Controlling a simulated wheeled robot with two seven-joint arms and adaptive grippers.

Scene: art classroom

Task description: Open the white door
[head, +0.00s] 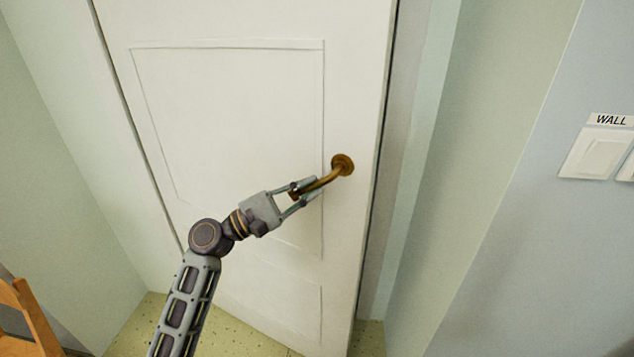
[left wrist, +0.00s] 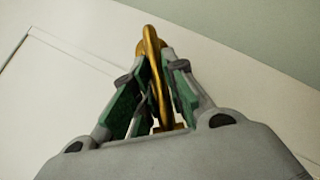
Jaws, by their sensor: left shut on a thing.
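The white door (head: 230,110) has raised panel lines and fills the middle of the head view. A dark gap runs along its right edge. Its brass lever handle (head: 330,178) sits on a round plate near that edge, and the lever slants down to the left. My left gripper (head: 308,188) is shut on the lever, with a finger on each side. In the left wrist view the handle (left wrist: 152,60) runs between the green-padded fingers (left wrist: 152,95), and the door (left wrist: 60,90) lies behind. My right gripper is not in view.
Another green wall (head: 50,150) is at the left. A wooden piece of furniture (head: 35,318) is at the lower left. Speckled yellow floor (head: 130,325) shows below.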

